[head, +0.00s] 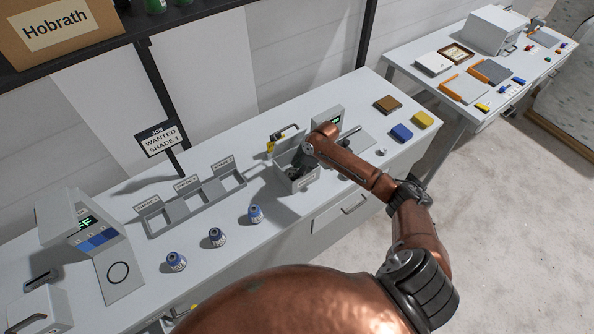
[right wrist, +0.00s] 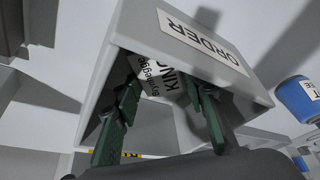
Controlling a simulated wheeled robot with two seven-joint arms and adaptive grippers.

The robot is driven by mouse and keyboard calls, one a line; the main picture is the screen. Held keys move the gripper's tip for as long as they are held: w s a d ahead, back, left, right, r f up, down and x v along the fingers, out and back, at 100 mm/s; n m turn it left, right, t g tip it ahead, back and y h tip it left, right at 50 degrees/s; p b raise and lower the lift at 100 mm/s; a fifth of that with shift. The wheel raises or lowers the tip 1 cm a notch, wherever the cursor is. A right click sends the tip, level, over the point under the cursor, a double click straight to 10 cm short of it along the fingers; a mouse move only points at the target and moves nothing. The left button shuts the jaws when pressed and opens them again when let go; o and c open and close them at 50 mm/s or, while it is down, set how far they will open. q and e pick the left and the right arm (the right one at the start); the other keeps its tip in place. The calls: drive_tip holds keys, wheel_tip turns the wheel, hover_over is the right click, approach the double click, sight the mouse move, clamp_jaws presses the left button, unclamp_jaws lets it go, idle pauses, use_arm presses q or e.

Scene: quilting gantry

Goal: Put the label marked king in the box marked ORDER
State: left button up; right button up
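The box marked ORDER (right wrist: 203,45) fills the middle of the right wrist view; in the head view it is the grey open box (head: 297,184) on the bench. My right gripper (right wrist: 163,88) reaches into its mouth with its two green fingers spread apart. The white label marked king (right wrist: 168,78) shows inside the box, between and beyond the fingertips. Its lower text is partly cut off, and I see no finger closed on it. In the head view the right gripper (head: 300,160) is over the box and hides most of its inside. My left gripper is not in view.
A sign reading WANTED SHADE 1 (head: 161,140) stands behind. Brown, blue and yellow blocks (head: 401,133) lie to the right.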

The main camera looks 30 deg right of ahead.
drive_tip(key=o, duration=0.3)
drive_tip(key=v, duration=1.2)
drive_tip(key=shift+r+b, duration=0.1)
drive_tip(key=shift+b, duration=0.25)
